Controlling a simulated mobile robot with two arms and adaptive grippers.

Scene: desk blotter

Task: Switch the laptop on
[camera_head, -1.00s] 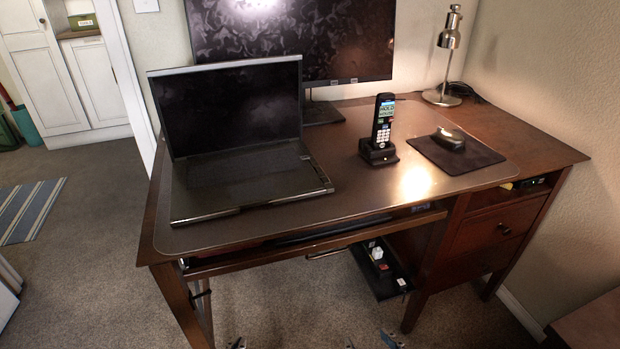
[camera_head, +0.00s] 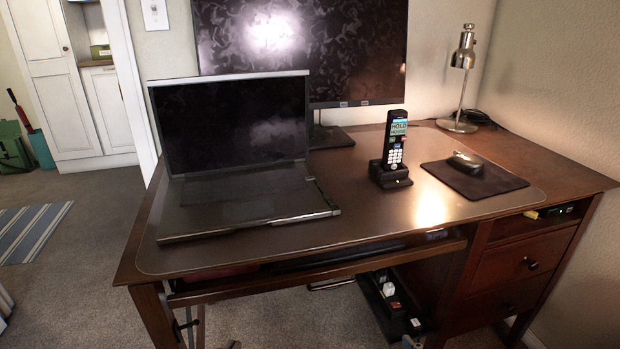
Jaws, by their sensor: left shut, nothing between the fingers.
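The laptop (camera_head: 238,150) stands open on the left part of the desk blotter (camera_head: 360,210). Its screen is dark, with only faint reflections, and its dark keyboard deck lies flat. I cannot make out a power button. Only a small tip of my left gripper (camera_head: 233,345) shows at the bottom edge, low in front of the desk and well apart from the laptop. It is shut with nothing in it. A small piece at the bottom edge, right of centre, seems to be my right gripper (camera_head: 410,342); its fingers cannot be made out.
A cordless phone (camera_head: 394,150) stands in its cradle right of the laptop. A mouse (camera_head: 466,160) lies on a dark pad (camera_head: 476,182). A large monitor (camera_head: 300,50) and a metal lamp (camera_head: 463,60) stand behind. The blotter in front of the phone is clear.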

